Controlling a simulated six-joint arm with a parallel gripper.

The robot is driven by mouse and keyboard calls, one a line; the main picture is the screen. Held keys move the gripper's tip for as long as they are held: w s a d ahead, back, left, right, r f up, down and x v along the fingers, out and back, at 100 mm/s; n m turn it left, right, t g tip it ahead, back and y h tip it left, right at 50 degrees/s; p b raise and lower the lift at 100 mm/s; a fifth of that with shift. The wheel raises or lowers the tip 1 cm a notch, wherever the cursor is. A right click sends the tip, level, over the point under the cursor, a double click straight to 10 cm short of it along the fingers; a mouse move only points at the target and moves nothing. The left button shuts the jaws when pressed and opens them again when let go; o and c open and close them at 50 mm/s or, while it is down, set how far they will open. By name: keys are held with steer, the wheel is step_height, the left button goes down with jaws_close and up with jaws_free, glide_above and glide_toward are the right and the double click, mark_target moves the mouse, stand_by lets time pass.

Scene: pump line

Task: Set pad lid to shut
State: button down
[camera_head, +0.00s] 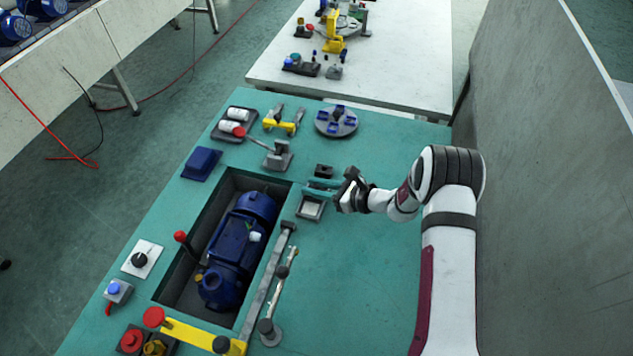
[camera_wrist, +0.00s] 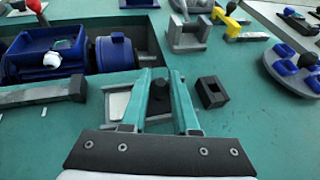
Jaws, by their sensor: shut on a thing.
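The pad is a white square in a grey frame (camera_head: 311,207) on the teal bench, just right of the pit. The white pad (camera_wrist: 118,105) shows partly in the wrist view, left of my fingers. My gripper (camera_head: 324,185) reaches in from the right, low over the bench at the frame's far side. In the wrist view my two teal fingers (camera_wrist: 168,96) stand either side of a dark knob (camera_wrist: 160,88) and are shut on it. The knob appears to belong to the pad lid. The lid panel is mostly hidden by my fingers; its angle is unclear. White pad surface is exposed.
A small black open block (camera_wrist: 211,92) stands close right of my fingers; it also shows in the head view (camera_head: 324,170). A blue motor (camera_head: 238,245) lies in the pit. A grey bar (camera_head: 268,275) runs along the pit's right edge. Bench to the right is clear.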

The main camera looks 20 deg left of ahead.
mark_target(309, 209)
steer(key=s, duration=0.5)
steer(key=c, duration=0.7)
jaws_free()
steer(key=shift+o, duration=0.2)
steer(key=shift+w, duration=0.1)
steer(key=shift+d, duration=0.15)
steer(key=v, duration=1.5)
steer(key=shift+d+r, duration=0.15)
steer(key=shift+r, duration=0.1)
